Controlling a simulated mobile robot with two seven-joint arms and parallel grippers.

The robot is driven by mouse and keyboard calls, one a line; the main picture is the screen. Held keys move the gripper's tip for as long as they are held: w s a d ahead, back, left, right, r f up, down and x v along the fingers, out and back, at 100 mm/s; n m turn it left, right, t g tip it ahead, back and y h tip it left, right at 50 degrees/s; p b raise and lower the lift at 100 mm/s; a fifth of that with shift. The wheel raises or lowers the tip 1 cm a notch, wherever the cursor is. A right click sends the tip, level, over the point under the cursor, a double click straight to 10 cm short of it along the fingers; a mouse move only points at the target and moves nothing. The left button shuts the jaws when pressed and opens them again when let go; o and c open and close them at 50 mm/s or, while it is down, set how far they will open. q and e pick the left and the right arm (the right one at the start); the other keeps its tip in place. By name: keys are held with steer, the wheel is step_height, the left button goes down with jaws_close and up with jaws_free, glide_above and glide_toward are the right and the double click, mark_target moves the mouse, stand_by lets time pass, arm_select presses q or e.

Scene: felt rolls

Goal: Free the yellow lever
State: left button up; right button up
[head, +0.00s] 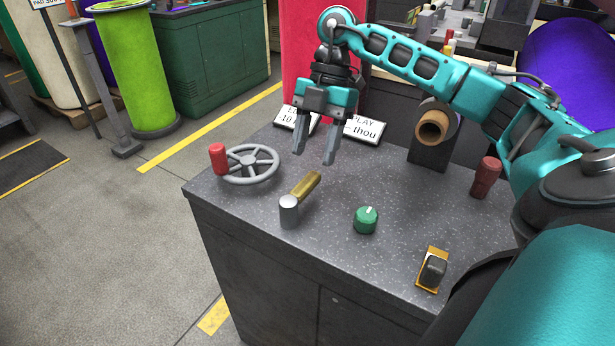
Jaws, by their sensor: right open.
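The yellow lever (306,186) is a short yellow bar reaching from the top of a grey metal post (289,211) on the dark speckled bench (330,246). It points back and to the right. My right gripper (314,159) hangs fingers-down above the bench, just beyond the lever's far end in the picture. Its jaws are apart with nothing between them. I cannot tell its exact height over the bench. My left gripper does not show.
A grey handwheel (248,163) with a red knob (218,158) stands left of the lever. A green dial (366,220), a rocker switch (433,270), a dark red handle (485,177) and a brown tube (432,131) are to the right. White sign cards (363,129) stand behind.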

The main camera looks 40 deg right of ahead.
mark_target(307, 180)
steer(key=b+x, duration=0.1)
steer(key=x, duration=0.4)
steer(key=shift+a+f, duration=0.2)
steer(key=shift+f, duration=0.15)
steer(key=shift+c, duration=0.4)
jaws_close()
